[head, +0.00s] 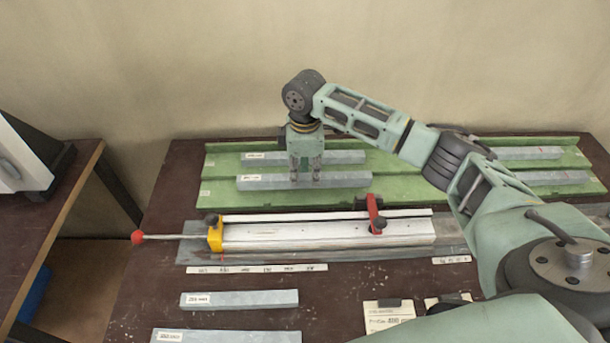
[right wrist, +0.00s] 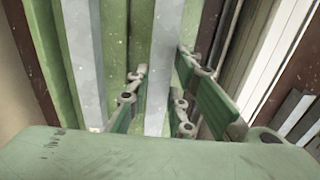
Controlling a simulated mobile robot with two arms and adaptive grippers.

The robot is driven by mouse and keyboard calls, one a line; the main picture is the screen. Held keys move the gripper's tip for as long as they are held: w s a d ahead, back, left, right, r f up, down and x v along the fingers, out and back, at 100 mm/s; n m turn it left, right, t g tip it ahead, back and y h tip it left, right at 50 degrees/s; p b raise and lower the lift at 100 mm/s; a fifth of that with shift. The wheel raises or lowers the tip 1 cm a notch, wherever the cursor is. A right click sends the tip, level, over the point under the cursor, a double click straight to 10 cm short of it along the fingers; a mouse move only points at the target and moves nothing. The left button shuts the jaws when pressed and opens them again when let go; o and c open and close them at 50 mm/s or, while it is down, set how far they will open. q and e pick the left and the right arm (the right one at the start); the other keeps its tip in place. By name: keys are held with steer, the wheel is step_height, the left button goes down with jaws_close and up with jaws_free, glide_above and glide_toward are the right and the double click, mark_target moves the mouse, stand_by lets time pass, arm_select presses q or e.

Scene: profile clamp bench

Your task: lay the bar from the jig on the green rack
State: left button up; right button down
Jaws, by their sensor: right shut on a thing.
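My right gripper (head: 305,180) points down over the green rack (head: 228,160) at the back of the bench. It is shut on a grey bar with a white label (head: 345,180), which lies along the front part of the rack. In the right wrist view this bar (right wrist: 163,60) runs between the fingers (right wrist: 158,108). I cannot tell whether it rests fully on the rack. The jig (head: 330,234) is in front, with a white bed, a yellow end block, a red clamp (head: 376,215) and a red-knobbed rod; I see no grey bar on it. My left gripper is not in view.
Another grey bar (head: 344,157) lies behind the held one on the rack, and more bars (head: 548,177) lie at its right end. Two bars (head: 240,299) lie at the bench front, near paper cards (head: 388,315). A side table (head: 60,180) stands at left.

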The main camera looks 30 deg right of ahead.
mark_target(305, 176)
steer(key=shift+w+f, duration=0.1)
steer(key=shift+f, duration=0.95)
steer(key=c, duration=1.6)
jaws_free()
steer(key=shift+f, duration=0.15)
steer(key=shift+o, duration=0.2)
step_height(305, 176, up, 12)
steer(key=b, duration=0.1)
